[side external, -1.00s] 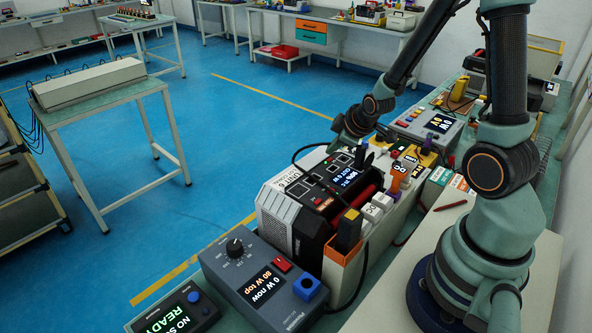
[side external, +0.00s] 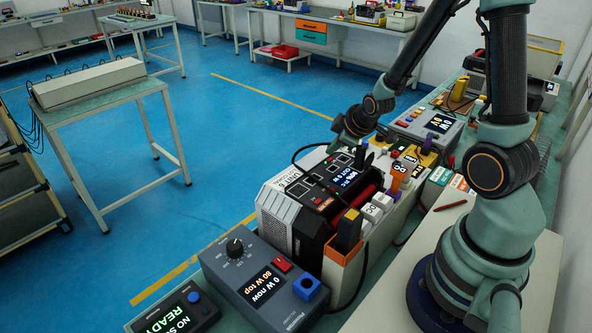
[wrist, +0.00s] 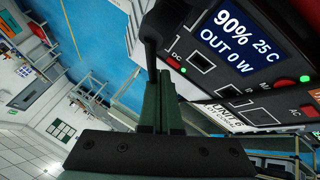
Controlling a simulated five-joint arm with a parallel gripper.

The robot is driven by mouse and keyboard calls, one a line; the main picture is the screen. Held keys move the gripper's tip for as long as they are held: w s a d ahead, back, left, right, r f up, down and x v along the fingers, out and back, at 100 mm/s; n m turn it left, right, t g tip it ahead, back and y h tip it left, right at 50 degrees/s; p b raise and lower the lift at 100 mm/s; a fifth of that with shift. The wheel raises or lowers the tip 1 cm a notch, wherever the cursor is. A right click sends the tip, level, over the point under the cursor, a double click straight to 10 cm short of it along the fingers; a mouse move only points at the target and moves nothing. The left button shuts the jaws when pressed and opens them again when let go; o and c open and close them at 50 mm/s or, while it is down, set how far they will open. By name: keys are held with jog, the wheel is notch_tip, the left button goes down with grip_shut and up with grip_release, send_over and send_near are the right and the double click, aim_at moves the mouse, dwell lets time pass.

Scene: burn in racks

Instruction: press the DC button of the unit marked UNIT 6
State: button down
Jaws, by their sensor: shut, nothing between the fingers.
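The unit marked UNIT 6 (side external: 290,186) stands on the bench in the side view, with a dark top panel and a lit screen. In the wrist view its screen (wrist: 234,38) reads 90%, 25 C, OUT 0 W. The red DC button (wrist: 173,62) is beside the DC label, with a green light near it. My gripper (wrist: 157,76) is shut and empty, its tips close beside the DC button; I cannot tell whether they touch it. In the side view my gripper (side external: 352,138) is over the far end of the panel, its tips hard to make out.
A red AC button (wrist: 308,110) and another red button (wrist: 279,84) are on the same panel. A black cable (side external: 303,152) arches by the unit. A grey-blue meter box (side external: 262,283) stands in front, and another instrument (side external: 428,126) stands behind. Plugs and tagged parts crowd the right side.

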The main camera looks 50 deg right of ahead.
jog(key=shift+f, duration=0.15)
jog(key=shift+f, duration=0.3)
jog(key=shift+f, duration=0.2)
dwell(0.4)
jog(key=shift+r, duration=0.1)
jog(key=shift+r, duration=0.55)
jog(key=shift+r, duration=3)
jog(key=shift+r, duration=0.1)
notch_tip(320, 180, up, 8)
send_over(332, 161)
